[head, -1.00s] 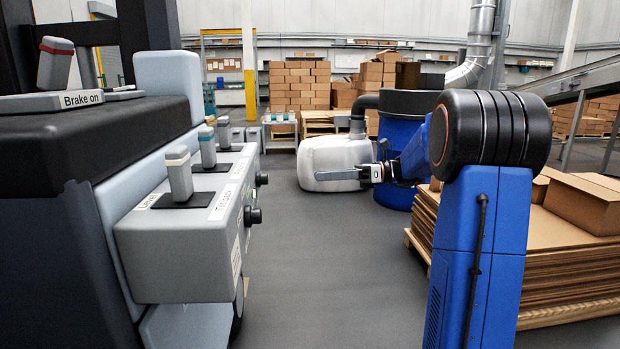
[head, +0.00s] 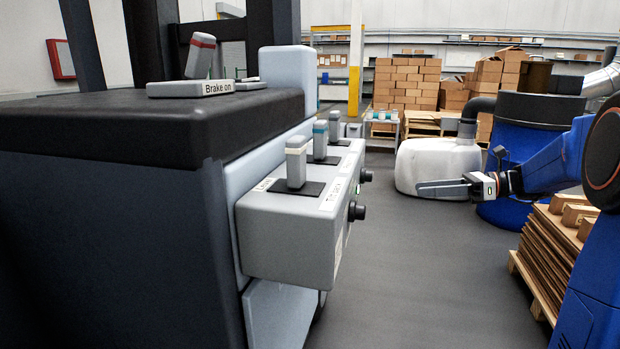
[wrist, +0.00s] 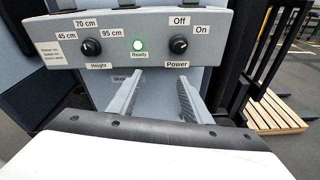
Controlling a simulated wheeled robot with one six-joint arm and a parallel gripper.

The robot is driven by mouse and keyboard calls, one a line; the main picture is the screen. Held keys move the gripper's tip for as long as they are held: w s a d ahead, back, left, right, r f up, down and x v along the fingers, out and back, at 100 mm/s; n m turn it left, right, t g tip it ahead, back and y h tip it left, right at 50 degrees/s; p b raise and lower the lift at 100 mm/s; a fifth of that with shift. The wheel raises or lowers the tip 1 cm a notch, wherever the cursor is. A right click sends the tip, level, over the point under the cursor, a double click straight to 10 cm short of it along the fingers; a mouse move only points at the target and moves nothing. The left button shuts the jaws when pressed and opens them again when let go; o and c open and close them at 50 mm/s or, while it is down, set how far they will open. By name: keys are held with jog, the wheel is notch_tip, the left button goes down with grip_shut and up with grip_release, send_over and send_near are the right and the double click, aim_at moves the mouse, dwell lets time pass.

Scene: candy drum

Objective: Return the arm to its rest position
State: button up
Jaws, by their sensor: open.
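My gripper (head: 425,189) is in the right half of the head view, held in the air in front of a white rounded container, fingers pointing left. My blue and black arm enters from the right edge. In the wrist view my two grey fingers (wrist: 156,85) stand apart with nothing between them. The fingers are below the knobs in the picture. I cannot tell how the knobs are set.
A large machine with a lever box (head: 290,235) fills the left of the head view. The white container (head: 437,166), a blue drum (head: 520,150) and a pallet of stacked cardboard (head: 550,255) stand right. Grey floor (head: 430,280) is clear between. A wooden pallet (wrist: 272,113) shows in the wrist view.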

jog(key=s+a+f+n+g+h, duration=0.2)
jog(key=s+a+f+n+h, duration=0.3)
jog(key=s, duration=0.5)
jog(key=s+a+f+n+g+h, duration=0.1)
jog(key=s+a+f+n+h, duration=0.35)
jog(key=s, duration=0.55)
jog(key=s+d+f+n+t+h, duration=0.1)
jog(key=s+d+f+n+h, duration=0.1)
jog(key=s+n, duration=0.5)
jog(key=s+d+f+n+t+h, duration=0.1)
jog(key=s+f+n+t+h, duration=0.1)
jog(key=s+f+n+h, duration=0.2)
jog(key=shift+s+d+f+n, duration=0.35)
jog(key=shift+s+f+n, duration=0.65)
jog(key=shift+s+n, duration=0.6)
jog(key=shift+s, duration=0.15)
